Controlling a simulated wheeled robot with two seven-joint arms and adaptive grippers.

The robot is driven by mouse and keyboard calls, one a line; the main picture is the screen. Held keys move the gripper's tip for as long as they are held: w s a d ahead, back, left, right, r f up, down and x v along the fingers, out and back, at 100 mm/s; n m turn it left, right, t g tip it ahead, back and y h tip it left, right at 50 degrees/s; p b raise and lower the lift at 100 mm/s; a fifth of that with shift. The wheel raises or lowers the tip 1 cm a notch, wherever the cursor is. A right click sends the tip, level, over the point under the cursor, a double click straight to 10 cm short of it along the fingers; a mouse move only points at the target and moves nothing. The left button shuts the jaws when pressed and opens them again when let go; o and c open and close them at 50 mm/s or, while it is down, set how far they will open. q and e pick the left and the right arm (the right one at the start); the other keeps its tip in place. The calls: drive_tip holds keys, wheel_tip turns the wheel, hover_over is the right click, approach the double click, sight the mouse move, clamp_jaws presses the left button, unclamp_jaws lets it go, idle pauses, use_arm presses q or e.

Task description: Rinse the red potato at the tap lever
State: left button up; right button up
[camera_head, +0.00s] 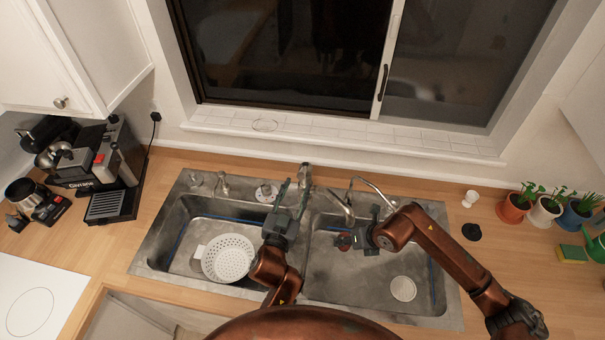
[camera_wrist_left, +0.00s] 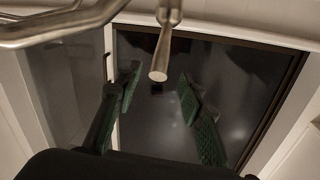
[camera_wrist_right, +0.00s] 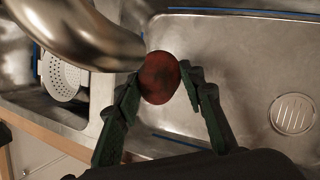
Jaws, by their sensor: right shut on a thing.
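The red potato (camera_head: 343,241) is held over the right sink basin, below and close to the curved tap spout (camera_head: 343,207). My right gripper (camera_head: 354,239) is shut on it; in the right wrist view the potato (camera_wrist_right: 159,77) sits between the two fingertips, with the spout (camera_wrist_right: 80,35) beside it. The tap lever (camera_head: 304,175) stands upright behind the sink divider. My left gripper (camera_head: 293,192) is open and empty just in front of it. In the left wrist view the lever's metal end (camera_wrist_left: 163,55) shows between and beyond the spread fingers. No water stream is visible.
A white colander (camera_head: 228,258) sits in the left basin. A round drain strainer (camera_head: 403,289) lies in the right basin. Several potted plants (camera_head: 545,208) and a sponge (camera_head: 572,254) stand at right. A coffee machine (camera_head: 95,165) stands at left. The window (camera_head: 290,50) is behind.

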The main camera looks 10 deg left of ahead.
sight(302, 174)
use_arm(q)
drive_tip(key=w, duration=0.7)
drive_tip(key=shift+d, duration=0.4)
drive_tip(key=shift+s, duration=0.1)
drive_tip(key=shift+c, duration=0.6)
clamp_jaws()
